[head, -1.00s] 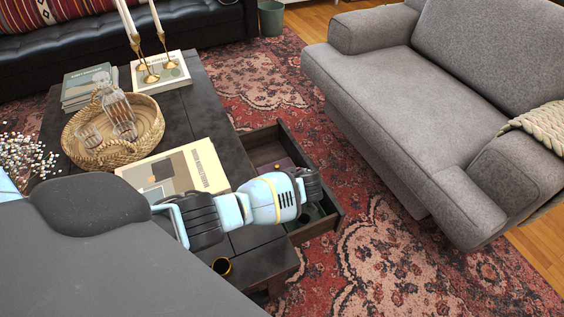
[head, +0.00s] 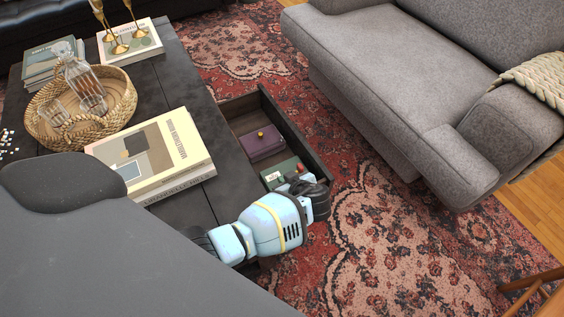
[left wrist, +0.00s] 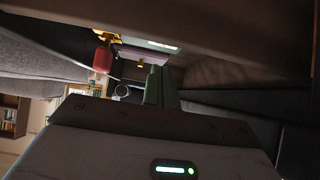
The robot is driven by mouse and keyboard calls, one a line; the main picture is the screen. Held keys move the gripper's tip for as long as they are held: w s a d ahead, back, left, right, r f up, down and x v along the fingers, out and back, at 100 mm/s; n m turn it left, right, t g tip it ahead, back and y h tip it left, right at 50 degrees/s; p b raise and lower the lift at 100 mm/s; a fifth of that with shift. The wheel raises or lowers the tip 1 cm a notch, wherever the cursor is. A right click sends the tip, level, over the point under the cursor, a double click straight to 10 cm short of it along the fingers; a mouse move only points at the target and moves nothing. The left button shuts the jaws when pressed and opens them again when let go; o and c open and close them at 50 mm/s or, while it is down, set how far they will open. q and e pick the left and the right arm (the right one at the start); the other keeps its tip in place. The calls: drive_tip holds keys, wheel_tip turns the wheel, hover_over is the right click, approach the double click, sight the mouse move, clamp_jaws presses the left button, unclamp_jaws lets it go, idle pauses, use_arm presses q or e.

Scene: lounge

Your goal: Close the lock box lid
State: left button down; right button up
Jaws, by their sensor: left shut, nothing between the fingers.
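A purple box (head: 262,146) with a small yellow knob lies in the open drawer (head: 292,128) of the dark coffee table. Nearer to me in the drawer is a dark green box (head: 277,173) with a pale label and a red knob (head: 300,168). I cannot tell which is the lock box, or how far either lid stands open. My left gripper (head: 318,190) is shut and empty at the drawer's near end, hiding part of the green box. In the left wrist view the red knob (left wrist: 102,59), a green panel (left wrist: 153,86) and the purple box (left wrist: 150,55) show close by.
The drawer walls enclose both boxes closely. On the tabletop are a large book (head: 155,155), a woven tray (head: 45,130) with glassware, and more books with brass candlesticks (head: 140,42). A grey sofa (head: 400,80) stands right, with open rug (head: 370,230) between.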

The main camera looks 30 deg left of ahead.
use_arm(q)
drive_tip(key=shift+s+d+f+b, duration=0.2)
drive_tip(key=shift+d+f+b, duration=0.2)
drive_tip(key=shift+f, duration=0.2)
use_arm(e)
drive_tip(key=shift+s+f, duration=0.15)
drive_tip(key=shift+f, duration=0.35)
